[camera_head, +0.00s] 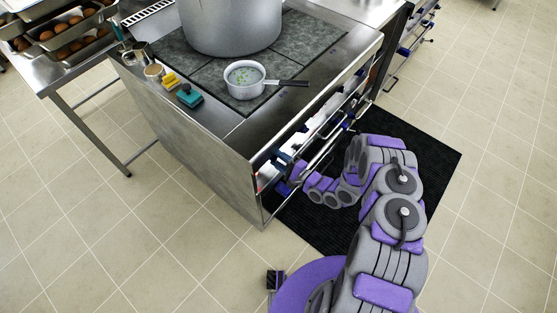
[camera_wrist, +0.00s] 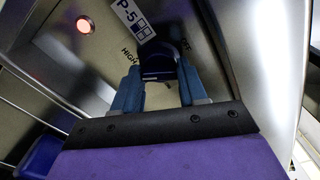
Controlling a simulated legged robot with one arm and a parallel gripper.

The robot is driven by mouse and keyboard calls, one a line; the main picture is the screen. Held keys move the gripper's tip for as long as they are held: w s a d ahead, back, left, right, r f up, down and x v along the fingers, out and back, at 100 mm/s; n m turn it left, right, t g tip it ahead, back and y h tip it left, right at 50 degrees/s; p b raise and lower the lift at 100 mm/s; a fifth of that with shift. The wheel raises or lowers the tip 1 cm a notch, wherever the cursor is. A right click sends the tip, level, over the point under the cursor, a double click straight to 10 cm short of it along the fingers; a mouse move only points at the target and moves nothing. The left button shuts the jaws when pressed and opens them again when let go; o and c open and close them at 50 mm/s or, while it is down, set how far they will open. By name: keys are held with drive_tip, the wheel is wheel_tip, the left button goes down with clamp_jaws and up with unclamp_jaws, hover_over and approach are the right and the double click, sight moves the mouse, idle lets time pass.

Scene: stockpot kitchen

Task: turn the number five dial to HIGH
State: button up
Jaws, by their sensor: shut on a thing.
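The number five dial (camera_wrist: 158,66) is a dark blue knob below a P-5 label plate (camera_wrist: 130,18) on the stove's front panel in the wrist view. The word HIGH (camera_wrist: 128,53) is printed to its left, and a partly hidden word is to its right. My gripper (camera_wrist: 160,78) has its two blue fingers on either side of the dial, shut on it. Which mark the dial points at, I cannot tell. In the head view my gripper (camera_head: 287,180) is at the near corner of the stove front (camera_head: 262,180), and the dial cannot be made out there.
A round red-orange light (camera_wrist: 85,25) glows left of the label. Rails run along the stove front. On the stove top are a large stockpot (camera_head: 228,25) and a small saucepan (camera_head: 243,76), its handle pointing right. A black mat (camera_head: 415,160) lies on the floor.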

drive_tip(key=shift+f+m, duration=0.2)
drive_tip(key=shift+m, duration=1.4)
drive_tip(key=shift+s, duration=0.1)
drive_tip(key=o, duration=1)
drive_tip(key=shift+r, duration=0.1)
drive_tip(key=shift+o, duration=0.2)
drive_tip(key=p+v, duration=0.2)
drive_tip(key=v, duration=1.5)
drive_tip(key=shift+d, duration=0.15)
